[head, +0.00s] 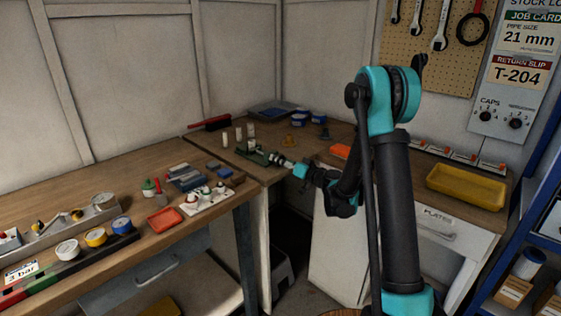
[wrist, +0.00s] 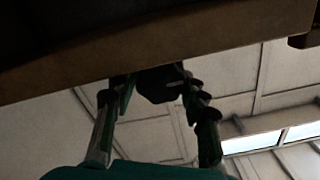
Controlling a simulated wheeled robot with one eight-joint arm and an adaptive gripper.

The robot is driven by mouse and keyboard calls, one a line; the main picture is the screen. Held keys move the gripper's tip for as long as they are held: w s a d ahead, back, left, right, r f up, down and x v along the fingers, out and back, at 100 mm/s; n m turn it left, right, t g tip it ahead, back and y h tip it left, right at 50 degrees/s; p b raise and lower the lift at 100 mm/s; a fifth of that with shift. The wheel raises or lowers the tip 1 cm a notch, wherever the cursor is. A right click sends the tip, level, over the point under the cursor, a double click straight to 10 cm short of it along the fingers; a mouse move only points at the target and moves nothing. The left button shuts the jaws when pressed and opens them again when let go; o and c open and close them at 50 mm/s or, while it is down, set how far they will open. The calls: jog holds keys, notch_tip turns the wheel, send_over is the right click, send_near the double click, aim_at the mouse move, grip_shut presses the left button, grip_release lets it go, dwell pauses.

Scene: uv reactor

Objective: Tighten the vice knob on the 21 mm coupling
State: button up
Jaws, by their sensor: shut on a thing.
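The small dark green vice (head: 258,155) stands at the front edge of the corner bench. My gripper (head: 294,168) is at its right side, at the knob end, with the arm reaching in from the right. In the wrist view my gripper's fingers (wrist: 155,92) are on either side of a dark round knob (wrist: 158,86) and shut on it. Pale upright cylinders (head: 239,136) stand behind the vice. The 21 mm coupling cannot be told apart at this size, and the vice jaws are too small to read.
A brown bench edge (wrist: 150,48) crosses the wrist view close beyond the fingers. The left bench holds a white tray (head: 207,198) and a red-orange tray (head: 165,219). A yellow tray (head: 466,186) lies right of my arm. The job card (head: 530,38) reads 21 mm.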

dwell(0.4)
jog(key=o, duration=1.2)
jog(key=shift+c, duration=0.2)
jog(key=shift+s+d, duration=0.1)
jog(key=v, duration=1.2)
